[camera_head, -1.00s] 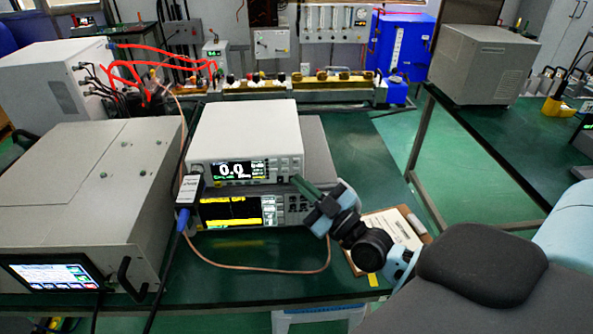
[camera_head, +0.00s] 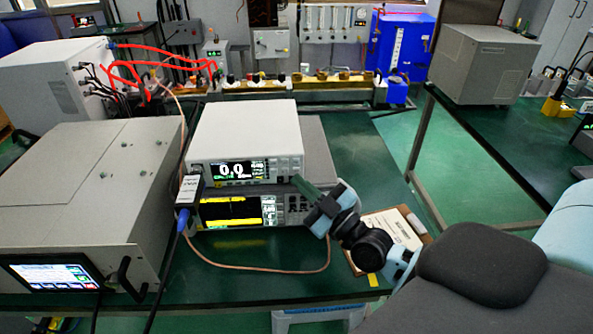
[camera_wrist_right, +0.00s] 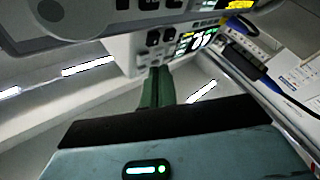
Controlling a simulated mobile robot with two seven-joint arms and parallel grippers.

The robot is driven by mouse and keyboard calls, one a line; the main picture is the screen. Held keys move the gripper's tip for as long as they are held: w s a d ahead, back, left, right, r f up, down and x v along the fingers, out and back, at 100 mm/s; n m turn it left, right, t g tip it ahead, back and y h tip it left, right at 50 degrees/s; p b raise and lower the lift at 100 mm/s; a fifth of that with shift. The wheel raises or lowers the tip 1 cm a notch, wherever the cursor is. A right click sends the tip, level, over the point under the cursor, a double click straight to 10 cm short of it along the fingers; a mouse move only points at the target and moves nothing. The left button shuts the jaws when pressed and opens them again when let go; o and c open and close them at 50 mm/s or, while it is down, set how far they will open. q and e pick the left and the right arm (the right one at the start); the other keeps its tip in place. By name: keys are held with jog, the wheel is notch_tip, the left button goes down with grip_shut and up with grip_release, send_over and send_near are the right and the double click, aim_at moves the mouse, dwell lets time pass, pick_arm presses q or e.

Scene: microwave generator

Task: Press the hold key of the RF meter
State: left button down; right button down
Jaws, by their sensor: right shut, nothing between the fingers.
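The RF meter (camera_head: 245,135) is a white box with a dark screen reading 0.0, stacked on another instrument with a yellow-lit display (camera_head: 232,212). Its front keys (camera_head: 288,165) are at the right of the screen. My right gripper (camera_head: 298,180) is shut and empty, its green fingertips at the lower right corner of the meter's front. In the right wrist view the shut fingers (camera_wrist_right: 157,75) point at a panel with dark keys (camera_wrist_right: 153,38); whether they touch a key I cannot tell. The key labels are too small to read. My left gripper is not in view.
A large grey cabinet (camera_head: 80,190) with a touchscreen stands at the left. A blue-ended cable (camera_head: 183,217) and a copper-coloured cable (camera_head: 262,270) run in front of the instruments. A clipboard (camera_head: 390,232) lies below my right arm.

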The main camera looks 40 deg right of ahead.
jog(key=shift+w, duration=0.1)
jog(key=shift+w+d, duration=0.2)
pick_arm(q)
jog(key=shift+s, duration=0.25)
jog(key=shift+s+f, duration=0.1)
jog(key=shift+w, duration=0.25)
pick_arm(e)
jog(key=shift+w+d, duration=0.2)
jog(key=shift+w, duration=0.2)
jog(key=shift+s, duration=0.15)
dwell(0.5)
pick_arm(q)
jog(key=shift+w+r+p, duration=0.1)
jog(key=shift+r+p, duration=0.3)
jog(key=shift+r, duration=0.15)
pick_arm(e)
jog(key=shift+s+a, duration=0.4)
jog(key=shift+s, duration=0.15)
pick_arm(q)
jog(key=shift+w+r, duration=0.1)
pick_arm(e)
jog(key=shift+s, duration=0.1)
